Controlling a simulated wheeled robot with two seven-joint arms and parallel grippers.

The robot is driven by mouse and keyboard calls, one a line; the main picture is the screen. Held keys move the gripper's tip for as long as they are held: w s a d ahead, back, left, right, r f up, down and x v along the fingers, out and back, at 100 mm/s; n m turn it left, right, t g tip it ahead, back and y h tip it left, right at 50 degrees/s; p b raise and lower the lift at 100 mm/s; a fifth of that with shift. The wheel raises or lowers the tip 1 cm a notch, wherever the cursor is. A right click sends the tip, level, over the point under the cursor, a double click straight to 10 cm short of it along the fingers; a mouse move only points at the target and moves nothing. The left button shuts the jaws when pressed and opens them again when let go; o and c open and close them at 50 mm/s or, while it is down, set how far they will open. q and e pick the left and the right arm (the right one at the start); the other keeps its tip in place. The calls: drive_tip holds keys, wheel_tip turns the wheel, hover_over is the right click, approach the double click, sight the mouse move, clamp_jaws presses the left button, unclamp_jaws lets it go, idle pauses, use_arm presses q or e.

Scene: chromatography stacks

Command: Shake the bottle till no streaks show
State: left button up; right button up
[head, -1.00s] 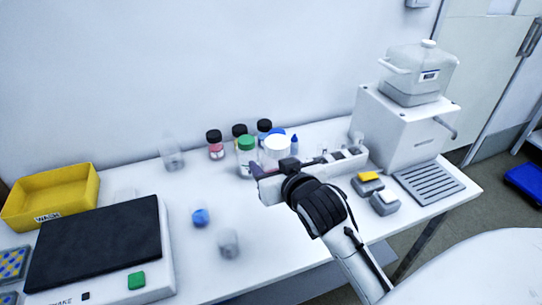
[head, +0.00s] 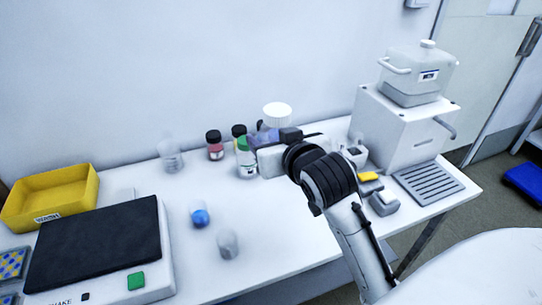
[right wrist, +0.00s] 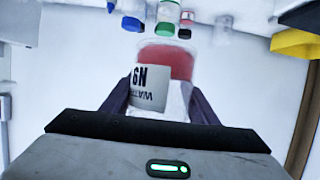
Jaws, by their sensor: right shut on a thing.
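My right gripper (head: 262,138) is shut on a bottle with a wide white cap (head: 277,113). It holds the bottle in the air above the back of the bench, cap up. In the right wrist view the bottle (right wrist: 168,62) sits between the dark fingers (right wrist: 165,105). It has a white label with black lettering, partly readable as "WAT", and pink-red contents. Whether streaks show in it I cannot tell. In the head view its body is largely hidden by the gripper. My left gripper is in neither view.
Bottles with red contents (head: 215,150) and a green cap (head: 244,160) stand close to my right gripper. Clear vessels (head: 228,246), one with blue contents (head: 200,217), stand mid-bench. A black-topped shaker (head: 97,245) and yellow tray (head: 50,190) are left; a white machine (head: 405,130) is right.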

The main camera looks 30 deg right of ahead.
wheel_tip(320, 180, down, 8)
idle(0.5)
drive_tip(key=shift+r, duration=0.1)
